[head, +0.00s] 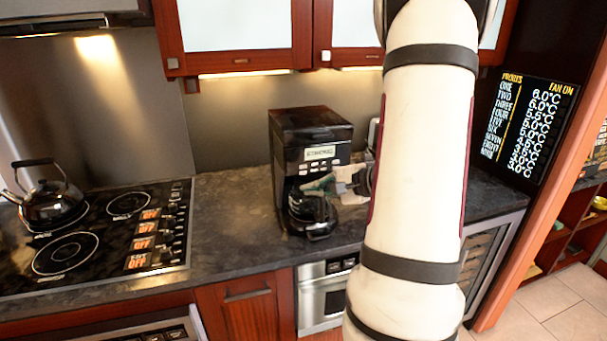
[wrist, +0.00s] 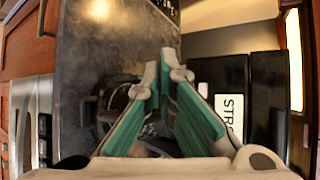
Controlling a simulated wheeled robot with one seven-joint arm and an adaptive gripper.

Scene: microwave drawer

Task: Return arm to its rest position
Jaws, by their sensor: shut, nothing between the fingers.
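My gripper (head: 318,185) shows small in the head view, in front of the black coffee maker (head: 310,130) and above its carafe (head: 308,208). Its green-lined fingers fill the middle of the wrist view (wrist: 166,62), with their tips together and nothing between them. I cannot tell whether the fingers touch the coffee maker. My pale arm hangs down the right middle of the head view and hides part of the counter. A steel drawer front (head: 322,300) sits under the counter below the coffee maker and looks closed.
A dark stone counter (head: 230,215) runs along the wall, clear left of the coffee maker. A cooktop (head: 100,235) with a black kettle (head: 52,203) is at the left. Red wooden cabinets (head: 240,60) hang above. A black display panel (head: 530,125) is at the right.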

